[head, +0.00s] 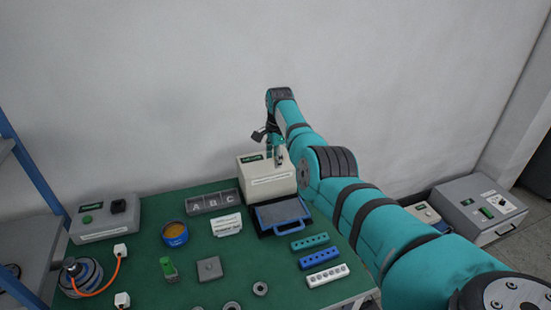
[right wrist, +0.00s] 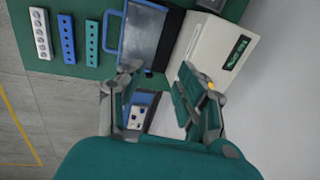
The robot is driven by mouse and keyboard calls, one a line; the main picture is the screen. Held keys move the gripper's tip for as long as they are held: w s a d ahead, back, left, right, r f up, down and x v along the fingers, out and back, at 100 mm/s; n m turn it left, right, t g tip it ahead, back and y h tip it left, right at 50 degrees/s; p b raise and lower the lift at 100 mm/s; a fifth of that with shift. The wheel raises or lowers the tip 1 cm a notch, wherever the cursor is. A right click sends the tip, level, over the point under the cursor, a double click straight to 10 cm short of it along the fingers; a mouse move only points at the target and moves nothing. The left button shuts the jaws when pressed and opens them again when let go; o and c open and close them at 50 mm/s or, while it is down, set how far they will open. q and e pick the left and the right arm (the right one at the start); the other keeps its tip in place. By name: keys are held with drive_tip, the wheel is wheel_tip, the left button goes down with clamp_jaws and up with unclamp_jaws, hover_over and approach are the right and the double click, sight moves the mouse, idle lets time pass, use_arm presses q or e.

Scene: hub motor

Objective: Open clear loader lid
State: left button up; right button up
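The loader is a beige box (head: 266,180) with a small green display, at the back right of the green table. In front of it lies a dark, glassy flat panel (head: 279,212) with a blue frame and handle; it looks like the clear lid and lies flat. In the right wrist view the panel (right wrist: 146,36) is at upper middle, beside the beige box (right wrist: 217,47). My right gripper (head: 269,146) is above the back of the loader. In the right wrist view my right gripper (right wrist: 160,80) has its fingers apart with nothing between them. My left gripper is not in view.
Teal (head: 310,242), blue (head: 319,258) and white (head: 327,275) hole strips lie in front of the loader. A grey divided tray (head: 212,202) stands to its left. Grey boxes (head: 478,208) stand to the right, beyond my arm. The wall is close behind.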

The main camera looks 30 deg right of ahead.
wheel_tip(320, 180, up, 8)
drive_tip(key=p, duration=0.3)
idle(0.7)
drive_tip(key=shift+w, duration=0.1)
wheel_tip(320, 180, up, 12)
drive_tip(key=s, duration=0.1)
drive_tip(key=shift+s+a, duration=0.25)
drive_tip(key=shift+s, duration=0.15)
drive_tip(key=shift+f, duration=0.1)
idle(0.4)
